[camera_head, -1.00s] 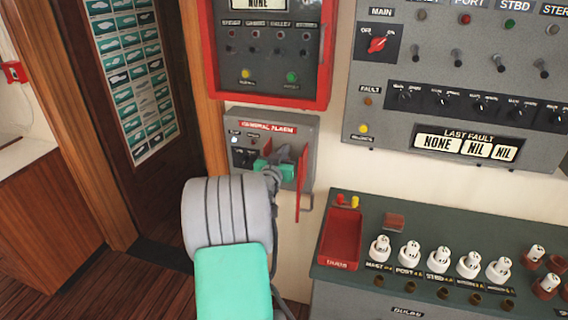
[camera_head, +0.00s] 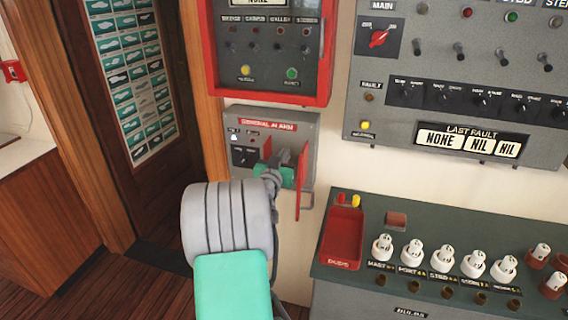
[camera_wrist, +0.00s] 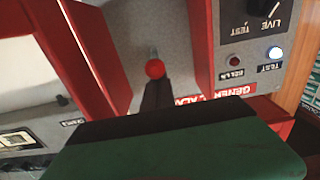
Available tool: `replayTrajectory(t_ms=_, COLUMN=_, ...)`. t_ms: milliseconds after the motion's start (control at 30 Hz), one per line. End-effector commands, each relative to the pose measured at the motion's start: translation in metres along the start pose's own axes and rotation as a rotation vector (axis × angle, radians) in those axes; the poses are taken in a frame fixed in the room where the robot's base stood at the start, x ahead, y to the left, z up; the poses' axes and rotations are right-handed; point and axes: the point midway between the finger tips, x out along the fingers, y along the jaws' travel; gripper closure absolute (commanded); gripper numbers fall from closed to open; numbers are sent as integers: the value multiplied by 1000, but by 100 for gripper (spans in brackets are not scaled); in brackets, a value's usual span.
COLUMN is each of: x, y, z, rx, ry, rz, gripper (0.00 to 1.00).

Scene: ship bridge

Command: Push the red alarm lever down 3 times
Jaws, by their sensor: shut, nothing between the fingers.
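The general alarm box (camera_head: 243,122) is grey with a red label and hangs on the wall left of centre in the head view. In the wrist view a red ball knob (camera_wrist: 154,69) on a short metal stem shows between red side plates (camera_wrist: 85,50); it appears to be the alarm lever. My gripper (camera_wrist: 155,92) is shut and empty, its dark fingertips at the knob; whether they touch it I cannot tell. In the head view my gripper (camera_head: 288,174) is in front of the box's right part and hides the knob. A red plate (camera_head: 304,182) stands out at the box's right.
A red-framed panel (camera_head: 322,92) hangs just above the box. A green-topped bulb bench (camera_head: 345,200) with a red tray (camera_head: 341,238) stands at lower right. A large grey switch panel (camera_head: 400,80) is at upper right. Dark floor (camera_head: 140,285) lies free at left.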

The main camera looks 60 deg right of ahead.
Motion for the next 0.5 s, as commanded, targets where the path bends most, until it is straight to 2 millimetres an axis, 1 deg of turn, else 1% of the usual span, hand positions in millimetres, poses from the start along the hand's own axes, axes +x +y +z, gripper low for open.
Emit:
replayTrajectory(t_ms=33, x=0, y=0, z=4, rx=-1, ry=-3, rz=0, gripper=100)
replayTrajectory(t_ms=500, x=0, y=0, z=17, rx=-1, ry=-4, rz=1, gripper=100)
